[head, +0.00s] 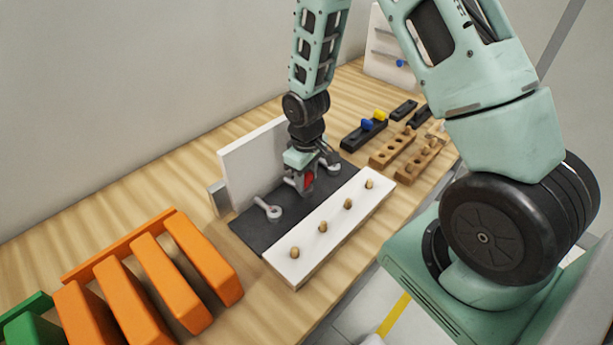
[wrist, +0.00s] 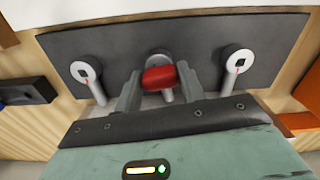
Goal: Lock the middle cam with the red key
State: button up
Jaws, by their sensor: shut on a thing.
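The red key (head: 309,180) is gripped between the fingers of my gripper (head: 306,184). In the wrist view the red key (wrist: 158,78) lies across the gap between both fingertips (wrist: 158,82). The middle cam (wrist: 158,58) is directly behind the key and partly covered by it; its handle points toward my gripper. I cannot tell whether the key is seated in its socket. Two other grey cams, one at left (wrist: 82,71) and one at right (wrist: 239,62) in the wrist view, show dark square sockets and red marks. All sit on a dark plate (head: 262,232).
A white board with several wooden pegs (head: 336,225) lies in front of the plate, and a white upright panel (head: 256,160) stands behind. Orange blocks (head: 183,280) stand near left. A black holder with blue and yellow keys (head: 363,135) and wooden racks (head: 393,150) lie beyond.

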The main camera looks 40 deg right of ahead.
jog(key=m, duration=0.3)
jog(key=shift+w, duration=0.1)
jog(key=shift+r, duration=0.2)
jog(key=shift+r+p, duration=2.4)
jog(key=shift+r, duration=0.45)
